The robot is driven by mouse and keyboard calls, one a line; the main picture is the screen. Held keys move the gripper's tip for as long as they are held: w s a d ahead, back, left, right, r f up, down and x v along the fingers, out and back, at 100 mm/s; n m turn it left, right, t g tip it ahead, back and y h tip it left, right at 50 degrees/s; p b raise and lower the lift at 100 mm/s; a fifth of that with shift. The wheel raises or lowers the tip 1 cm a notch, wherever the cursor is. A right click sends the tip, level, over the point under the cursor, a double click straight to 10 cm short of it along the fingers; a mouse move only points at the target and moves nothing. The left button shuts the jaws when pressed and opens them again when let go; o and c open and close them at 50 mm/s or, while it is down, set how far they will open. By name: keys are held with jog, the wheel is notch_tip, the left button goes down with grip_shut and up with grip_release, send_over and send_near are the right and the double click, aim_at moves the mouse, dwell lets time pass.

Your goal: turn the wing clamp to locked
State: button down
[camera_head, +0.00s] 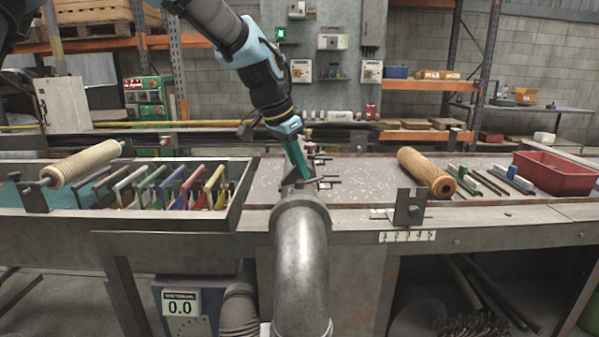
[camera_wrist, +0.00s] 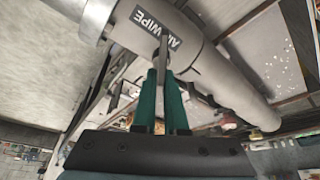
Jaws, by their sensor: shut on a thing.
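In the wrist view, my gripper (camera_wrist: 163,70) has its two green fingers close together, shut on a thin grey upright tab that looks like the wing of the wing clamp (camera_wrist: 163,47). The tab stands in front of a grey cylinder labelled "AIR WIPE" (camera_wrist: 215,40). In the head view, my gripper (camera_head: 303,177) reaches down to the bench just behind the top of a large grey pipe (camera_head: 301,260). There the clamp is too small and partly hidden, so I cannot tell its turn angle or whether it is locked.
A rack of coloured plates (camera_head: 165,187) and a mesh roll (camera_head: 85,163) are at left. A brown mesh tube (camera_head: 425,172), a red bin (camera_head: 556,172) and small tools lie at right. An upright bracket (camera_head: 409,206) stands at the front edge. The bench between is mostly clear.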

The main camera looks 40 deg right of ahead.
jog(key=n+t, duration=0.2)
jog(key=n, duration=0.3)
jog(key=shift+s+n+b, duration=0.1)
jog(key=shift+n+b, duration=0.2)
jog(key=shift+b, duration=0.05)
jog(key=n+t+y, duration=0.1)
jog(key=n, duration=0.1)
jog(key=n+b, duration=0.1)
jog(key=n, duration=0.2)
jog(key=shift+t+y, duration=0.4)
jog(key=shift+n, duration=0.4)
jog(key=c, duration=1)
grip_release()
jog(key=shift+o, duration=0.2)
jog(key=b+v, duration=0.2)
jog(key=v, duration=0.8)
jog(key=shift+r, duration=0.35)
